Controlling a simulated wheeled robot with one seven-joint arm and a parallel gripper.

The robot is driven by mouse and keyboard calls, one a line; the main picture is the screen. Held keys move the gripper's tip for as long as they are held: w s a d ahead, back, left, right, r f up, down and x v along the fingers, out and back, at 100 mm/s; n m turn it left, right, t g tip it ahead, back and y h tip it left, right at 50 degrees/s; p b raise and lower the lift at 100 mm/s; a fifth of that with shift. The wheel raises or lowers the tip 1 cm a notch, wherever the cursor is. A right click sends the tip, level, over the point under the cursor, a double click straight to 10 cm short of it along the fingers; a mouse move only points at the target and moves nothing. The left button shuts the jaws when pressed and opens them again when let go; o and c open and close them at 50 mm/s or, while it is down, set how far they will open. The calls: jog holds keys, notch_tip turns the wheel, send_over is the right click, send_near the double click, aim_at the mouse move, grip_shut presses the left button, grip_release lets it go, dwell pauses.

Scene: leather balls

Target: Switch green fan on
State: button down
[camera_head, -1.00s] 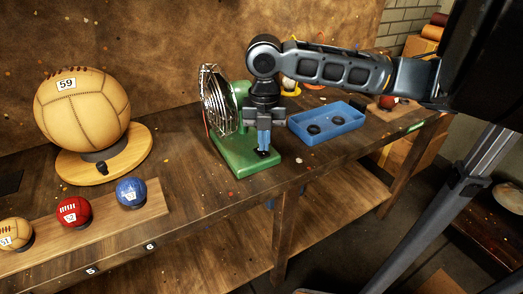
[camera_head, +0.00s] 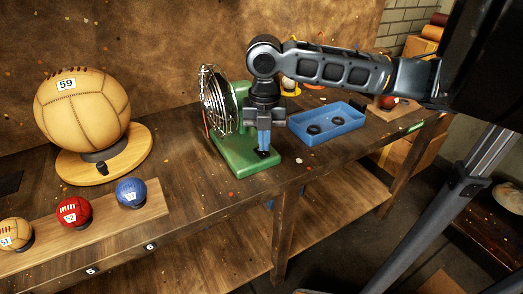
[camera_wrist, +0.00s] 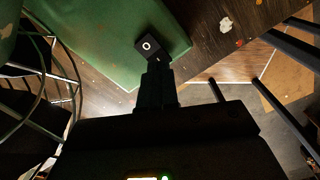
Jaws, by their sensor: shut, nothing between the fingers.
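The green fan (camera_head: 238,160) stands on the wooden workbench, with a round metal wire cage facing left. Its green base also shows in the wrist view (camera_wrist: 95,30). A small black switch (camera_wrist: 150,46) with a pale ring mark sits near the edge of that base. My gripper (camera_head: 263,152) points down over the front right part of the base. In the wrist view its shut fingertips (camera_wrist: 156,68) are right at the switch and partly cover it. I cannot tell whether they touch it. No object shows between the fingers.
A blue tray (camera_head: 346,126) with dark rings lies to the right of the fan. A large leather ball (camera_head: 82,115) rests on a round wooden stand at left. Small tan, red (camera_head: 73,212) and blue balls sit on a board in front. Bare bench lies between board and fan.

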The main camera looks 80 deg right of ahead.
aim_at(264, 154)
jog(key=shift+f+b, duration=0.7)
jog(key=shift+f, duration=0.2)
dwell(0.9)
jog(key=shift+r, duration=0.15)
jog(key=shift+r+p, duration=2.55)
jog(key=shift+r, duration=0.9)
